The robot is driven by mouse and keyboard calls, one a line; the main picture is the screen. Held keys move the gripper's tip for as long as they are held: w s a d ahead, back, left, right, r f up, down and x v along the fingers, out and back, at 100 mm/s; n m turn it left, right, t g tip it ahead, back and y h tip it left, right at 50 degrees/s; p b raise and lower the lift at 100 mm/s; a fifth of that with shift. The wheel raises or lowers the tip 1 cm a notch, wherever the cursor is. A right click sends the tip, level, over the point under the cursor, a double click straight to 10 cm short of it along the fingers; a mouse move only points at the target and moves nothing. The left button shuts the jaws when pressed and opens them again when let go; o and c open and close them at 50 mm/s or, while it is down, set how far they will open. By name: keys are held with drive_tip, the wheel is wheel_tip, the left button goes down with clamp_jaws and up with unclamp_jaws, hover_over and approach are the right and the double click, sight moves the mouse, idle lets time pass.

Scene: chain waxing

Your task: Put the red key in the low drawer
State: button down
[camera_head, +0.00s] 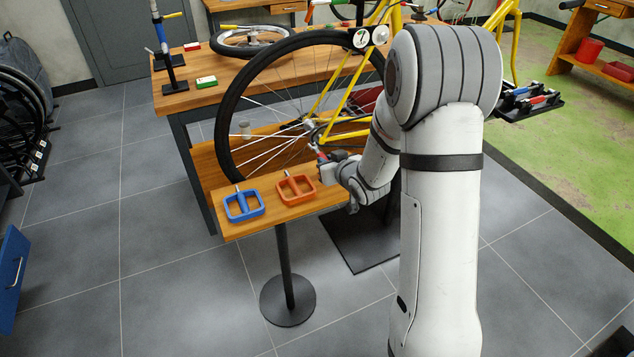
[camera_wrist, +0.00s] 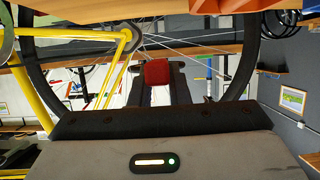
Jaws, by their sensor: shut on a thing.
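My gripper (camera_head: 326,164) is at the right end of a small wooden stand top (camera_head: 262,222), beside the bicycle's rear wheel. It is shut on a small red thing, which I take for the red key (camera_wrist: 157,72); it shows between the fingers (camera_wrist: 160,85) in the wrist view. In the head view only a small red bit shows at the fingers, and the key's shape is not clear. A blue front with a pale handle (camera_head: 14,273), perhaps a drawer, is cut off at the left edge. Whether it is the low drawer I cannot tell.
A blue pedal (camera_head: 244,206) and an orange pedal (camera_head: 297,190) lie on the stand top. A yellow bicycle (camera_head: 345,110) stands behind, before a wooden workbench (camera_head: 190,97). Grey tiled floor (camera_head: 130,270) is clear between the stand and the blue front.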

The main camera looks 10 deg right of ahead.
drive_tip(key=shift+d+f+b, duration=0.1)
drive_tip(key=shift+f+b, duration=0.25)
drive_tip(key=shift+f, duration=2.95)
drive_tip(key=shift+f, duration=0.1)
drive_tip(key=shift+f, duration=0.15)
drive_tip(key=c, duration=1.4)
unclamp_jaws()
drive_tip(key=shift+o, duration=0.2)
